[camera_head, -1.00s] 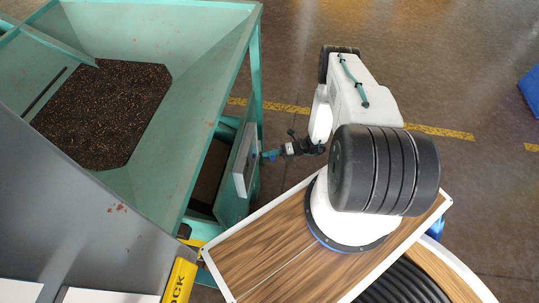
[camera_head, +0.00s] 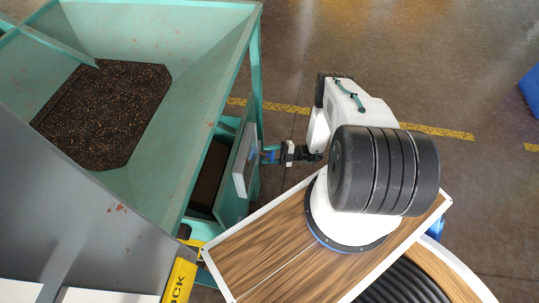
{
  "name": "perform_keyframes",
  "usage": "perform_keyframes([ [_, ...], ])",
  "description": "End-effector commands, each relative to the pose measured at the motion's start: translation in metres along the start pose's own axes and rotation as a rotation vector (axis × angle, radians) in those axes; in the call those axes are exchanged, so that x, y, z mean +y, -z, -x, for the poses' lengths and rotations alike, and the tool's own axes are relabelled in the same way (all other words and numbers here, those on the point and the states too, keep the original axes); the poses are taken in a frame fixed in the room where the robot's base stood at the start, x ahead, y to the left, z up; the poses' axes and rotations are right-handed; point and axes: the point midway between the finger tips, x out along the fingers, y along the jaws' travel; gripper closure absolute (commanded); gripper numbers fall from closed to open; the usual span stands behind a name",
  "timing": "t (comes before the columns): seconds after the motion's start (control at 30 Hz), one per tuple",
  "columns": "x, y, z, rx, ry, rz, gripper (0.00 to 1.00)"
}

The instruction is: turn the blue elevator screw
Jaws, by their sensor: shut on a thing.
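The blue elevator screw (camera_head: 266,154) is a small blue part at the side of the green machine, by a pale grey panel (camera_head: 244,162). My gripper (camera_head: 272,154) is at the end of my white and black arm, just right of the panel. It is shut on the blue screw. The fingers and the screw are small here, so the exact grip is hard to make out.
A green hopper (camera_head: 208,98) with dark grain (camera_head: 105,112) fills the left. A grey sloped surface (camera_head: 75,215) and a yellow lettered part (camera_head: 180,282) are at lower left. A blue object (camera_head: 531,90) lies far right. Open floor is beyond my arm.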

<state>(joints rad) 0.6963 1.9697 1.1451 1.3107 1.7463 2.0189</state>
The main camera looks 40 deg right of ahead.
Motion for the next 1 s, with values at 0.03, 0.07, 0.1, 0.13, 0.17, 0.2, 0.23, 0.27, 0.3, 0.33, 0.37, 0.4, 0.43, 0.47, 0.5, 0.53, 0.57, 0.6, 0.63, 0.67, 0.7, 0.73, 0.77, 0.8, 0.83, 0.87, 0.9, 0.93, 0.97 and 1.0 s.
perform_keyframes([
  [0.03, -0.0003, -0.0009, 0.0002, -0.002, -0.008, -0.021, 0.68],
  [0.07, -0.0003, -0.0009, 0.0002, -0.002, -0.014, -0.036, 0.68],
  [0.1, -0.0002, -0.0009, 0.0002, -0.002, -0.022, -0.052, 0.68],
  [0.13, 0.0000, -0.0009, 0.0002, -0.002, -0.027, -0.065, 0.68],
  [0.17, 0.0001, -0.0009, 0.0002, -0.002, -0.031, -0.075, 0.68],
  [0.2, 0.0001, -0.0010, 0.0002, -0.002, -0.036, -0.088, 0.68],
  [0.23, 0.0002, -0.0011, 0.0002, -0.003, -0.040, -0.096, 0.68],
  [0.27, 0.0002, -0.0012, 0.0001, -0.003, -0.043, -0.103, 0.68],
  [0.3, 0.0003, -0.0012, 0.0001, -0.003, -0.046, -0.112, 0.68],
  [0.33, 0.0004, -0.0013, 0.0001, -0.003, -0.048, -0.118, 0.68],
  [0.37, 0.0004, -0.0012, 0.0001, -0.003, -0.050, -0.123, 0.68],
  [0.4, 0.0005, -0.0012, 0.0001, -0.003, -0.052, -0.127, 0.68],
  [0.43, 0.0005, -0.0012, 0.0001, -0.003, -0.054, -0.130, 0.68],
  [0.47, 0.0006, -0.0012, 0.0001, -0.003, -0.055, -0.132, 0.68],
  [0.5, 0.0006, -0.0012, 0.0000, -0.003, -0.056, -0.134, 0.68],
  [0.53, 0.0006, -0.0012, 0.0000, -0.003, -0.056, -0.135, 0.68],
  [0.57, 0.0006, -0.0012, 0.0000, -0.002, -0.056, -0.136, 0.68],
  [0.6, 0.0006, -0.0012, 0.0000, -0.002, -0.057, -0.137, 0.68],
  [0.63, 0.0006, -0.0012, 0.0000, -0.002, -0.057, -0.137, 0.68],
  [0.67, 0.0006, -0.0012, 0.0000, -0.002, -0.057, -0.137, 0.68],
  [0.7, 0.0006, -0.0012, -0.0001, -0.002, -0.056, -0.136, 0.68],
  [0.73, 0.0006, -0.0013, -0.0001, -0.002, -0.056, -0.136, 0.68],
  [0.77, 0.0006, -0.0013, -0.0001, -0.002, -0.056, -0.136, 0.68],
  [0.8, 0.0006, -0.0013, -0.0001, -0.002, -0.056, -0.136, 0.68],
  [0.83, 0.0006, -0.0013, -0.0001, -0.002, -0.056, -0.136, 0.68],
  [0.87, 0.0006, -0.0013, -0.0001, -0.002, -0.056, -0.136, 0.68],
  [0.9, 0.0006, -0.0012, -0.0001, -0.002, -0.056, -0.136, 0.35],
  [0.93, 0.0005, -0.0012, -0.0002, -0.002, -0.056, -0.136, 0.27],
  [0.97, 0.0005, -0.0011, -0.0001, -0.002, -0.056, -0.136, 0.27],
  [1.0, 0.0005, -0.0010, -0.0001, -0.002, -0.056, -0.136, 0.27],
])
